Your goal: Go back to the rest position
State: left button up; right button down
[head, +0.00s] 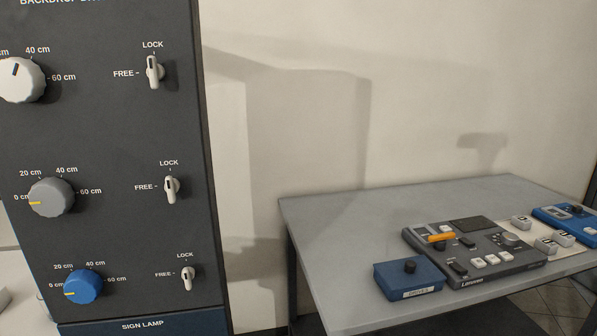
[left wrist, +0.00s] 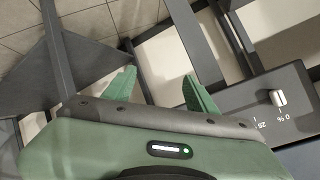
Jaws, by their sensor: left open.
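My left gripper (left wrist: 158,88) shows in the left wrist view with its two green fingers apart and nothing between them. It does not show in the head view. My right gripper is in neither view. The head view shows a dark panel (head: 110,130) at the left, with a white knob (head: 22,80), a grey knob (head: 52,197) and a blue knob (head: 83,287). Beside them are a top switch (head: 153,72), a middle switch (head: 171,188) and a bottom switch (head: 188,277), each marked LOCK and FREE.
A grey table (head: 350,220) stands at the right, bearing a dark console (head: 480,265) and a blue box (head: 408,279). The left wrist view shows dark frame bars (left wrist: 192,42) beyond the fingers and a dark panel with a white knob (left wrist: 279,98) at the right.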

pick_arm(q)
jog(key=s+d+f+n+g+h, duration=0.1)
jog(key=s+d+f+g, duration=0.2)
jog(key=s+f, duration=0.65)
jog(key=s+a+f+n+g, duration=0.1)
jog(key=s+f+g, duration=0.2)
jog(key=s+f, duration=0.4)
jog(key=s+a+f+n+g, duration=0.1)
jog(key=s+f+g, duration=0.3)
jog(key=s, duration=1.1)
notch_tip(320, 180, down, 4)
jog(key=shift+s+a+r+n+g+p, duration=0.2)
jog(key=shift+a+n+g+p, duration=0.1)
jog(key=shift+a+p, duration=0.1)
